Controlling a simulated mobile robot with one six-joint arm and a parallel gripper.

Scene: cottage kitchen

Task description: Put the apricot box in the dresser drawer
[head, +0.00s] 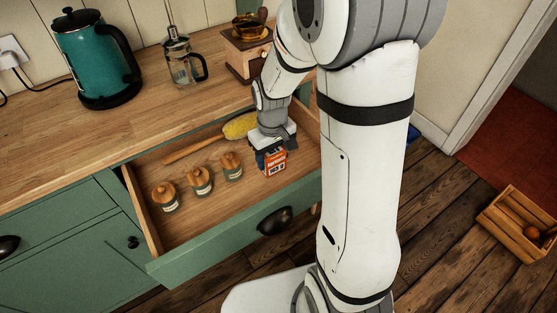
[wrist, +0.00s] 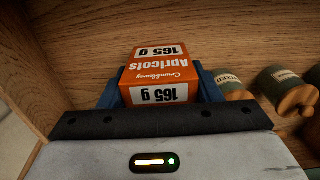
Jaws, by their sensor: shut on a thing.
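The apricot box (head: 275,162) is a small orange and white carton. My gripper (head: 267,150) is shut on it, inside or just over the right part of the open dresser drawer (head: 235,246). In the wrist view the box (wrist: 160,72) sits between the blue fingers of my gripper (wrist: 158,88), its "Apricots 165 g" label upside down. The drawer's wooden floor and walls (wrist: 230,35) surround it there. I cannot tell whether the box touches the drawer floor.
Several jars with wooden lids, one of them the middle jar (head: 200,181), stand in the drawer left of the box. A yellow-headed brush (head: 240,126) lies behind. A kettle (head: 97,60), French press (head: 181,57) and coffee grinder (head: 246,47) stand on the counter. A wooden crate (head: 505,223) is on the floor.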

